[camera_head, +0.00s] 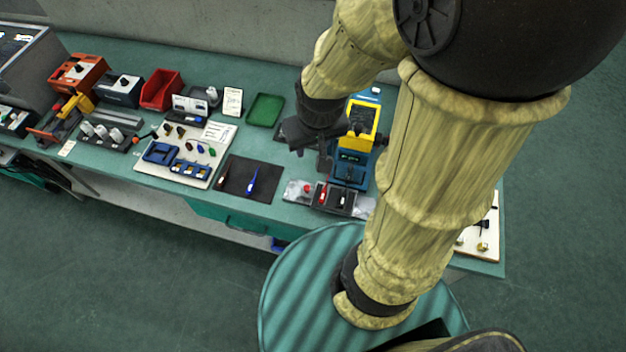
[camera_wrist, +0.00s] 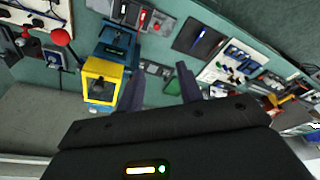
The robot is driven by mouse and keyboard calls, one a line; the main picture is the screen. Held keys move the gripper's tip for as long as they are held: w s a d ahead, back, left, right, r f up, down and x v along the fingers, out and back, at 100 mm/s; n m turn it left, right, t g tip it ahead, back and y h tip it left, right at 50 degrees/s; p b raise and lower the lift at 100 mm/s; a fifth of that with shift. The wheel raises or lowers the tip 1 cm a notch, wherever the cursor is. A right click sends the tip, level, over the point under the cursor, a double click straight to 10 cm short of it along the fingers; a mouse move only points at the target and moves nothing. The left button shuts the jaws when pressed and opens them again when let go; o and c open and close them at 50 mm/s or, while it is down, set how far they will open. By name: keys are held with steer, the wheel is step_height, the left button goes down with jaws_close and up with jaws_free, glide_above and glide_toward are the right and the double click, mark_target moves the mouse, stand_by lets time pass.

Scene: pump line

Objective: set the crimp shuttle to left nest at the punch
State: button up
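My gripper (camera_head: 309,150) hangs over the bench, just left of a blue and yellow machine (camera_head: 361,124) with a small lit display. In the wrist view my gripper (camera_wrist: 158,80) has its two dark fingers spread apart with nothing between them. The machine's yellow frame (camera_wrist: 101,82) shows beside the left finger there. A red and yellow lever device (camera_head: 62,116) stands at the far left of the bench. I cannot tell which of these is the punch. The crimp shuttle and its nests cannot be made out; my arm hides part of the bench.
A small block with red and dark switches (camera_head: 335,197) sits at the bench's front edge. A black mat (camera_head: 236,187) with pens, a white board with blue trays (camera_head: 190,178), a green tray (camera_head: 265,110) and a red bin (camera_head: 161,90) lie to the left.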

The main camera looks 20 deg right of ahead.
steer(key=shift+d, duration=0.2)
steer(key=shift+o, duration=0.5)
steer(key=w+a+f+n+g+h+b, duration=0.3)
steer(key=w+a+f+n+g, duration=0.2)
steer(key=w+f+n, duration=0.5)
step_height(320, 180, down, 5)
steer(key=shift+w+a+r+n+h, duration=0.15)
steer(key=shift+w+n+h, duration=0.25)
steer(key=shift+w, duration=0.85)
